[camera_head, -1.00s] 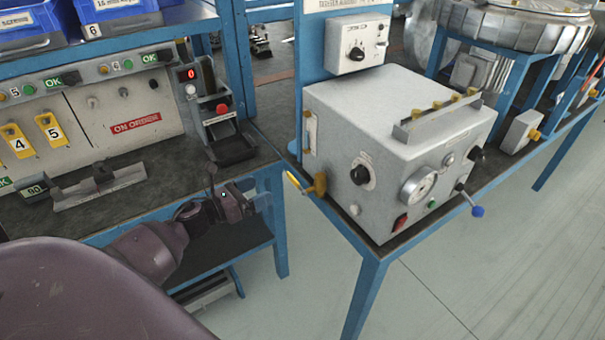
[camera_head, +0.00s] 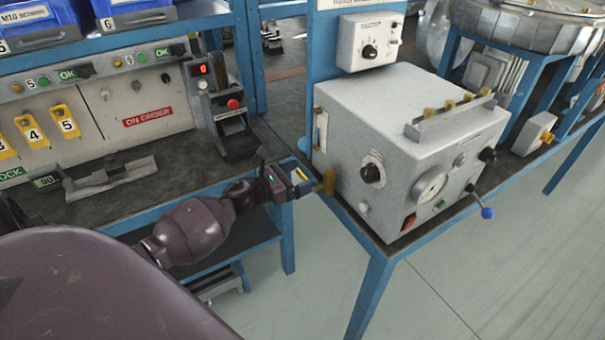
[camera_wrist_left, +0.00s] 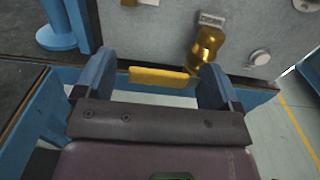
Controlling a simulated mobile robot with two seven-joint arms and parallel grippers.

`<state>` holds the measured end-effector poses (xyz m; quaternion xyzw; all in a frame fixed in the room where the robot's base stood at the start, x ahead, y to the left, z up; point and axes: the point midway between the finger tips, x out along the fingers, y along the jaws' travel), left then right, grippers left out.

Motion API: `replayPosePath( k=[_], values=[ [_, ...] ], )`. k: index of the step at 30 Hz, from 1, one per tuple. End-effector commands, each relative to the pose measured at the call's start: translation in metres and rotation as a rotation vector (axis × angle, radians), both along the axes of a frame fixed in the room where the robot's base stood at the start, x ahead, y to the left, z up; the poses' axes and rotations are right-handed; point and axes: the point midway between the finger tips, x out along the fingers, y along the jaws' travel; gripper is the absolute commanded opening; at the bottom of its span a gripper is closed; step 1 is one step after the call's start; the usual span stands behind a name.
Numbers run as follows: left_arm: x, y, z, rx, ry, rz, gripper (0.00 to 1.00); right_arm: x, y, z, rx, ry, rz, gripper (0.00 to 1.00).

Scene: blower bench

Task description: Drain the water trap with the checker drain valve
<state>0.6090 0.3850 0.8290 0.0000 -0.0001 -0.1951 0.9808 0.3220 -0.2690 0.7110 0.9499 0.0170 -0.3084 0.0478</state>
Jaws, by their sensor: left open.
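The checker (camera_head: 375,130) is a grey box on a blue-framed bench. On its left side is the brass drain valve (camera_head: 329,182) with a yellow lever (camera_head: 301,174). Above it is an upright clear tube with a brass cap, probably the water trap (camera_head: 320,130). My left gripper (camera_head: 295,183) is at the lever. In the left wrist view, its blue fingers are apart, with the yellow lever (camera_wrist_left: 160,77) lying crosswise between them. The brass valve body (camera_wrist_left: 207,45) shows beyond, near the right finger. I cannot tell whether the fingers touch the lever. My right gripper is not in view.
The checker's front has a gauge (camera_head: 430,187), knobs, a red switch and a blue-tipped lever (camera_head: 487,212). The left bench (camera_head: 130,195) carries a panel with yellow numbered tags and a black-and-grey device with a red button (camera_head: 232,105). A blue bench rail runs close under the gripper.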

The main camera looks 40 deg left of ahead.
Motion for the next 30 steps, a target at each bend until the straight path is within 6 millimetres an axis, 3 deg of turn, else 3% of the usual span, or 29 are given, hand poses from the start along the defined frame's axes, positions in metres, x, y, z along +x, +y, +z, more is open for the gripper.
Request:
replayPosePath(
  k=[14, 27, 30],
  values=[
    [0.0105, -0.0047, -0.0002, 0.0, 0.001, 0.0, 0.88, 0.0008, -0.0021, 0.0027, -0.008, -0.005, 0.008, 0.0],
    [0.0104, -0.0046, -0.0001, -0.001, 0.0, 0.0, 0.21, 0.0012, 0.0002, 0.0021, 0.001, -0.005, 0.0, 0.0],
    [0.0103, -0.0046, -0.0002, -0.002, 0.001, 0.0, 0.2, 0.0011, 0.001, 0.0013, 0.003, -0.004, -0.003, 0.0]
  ],
)
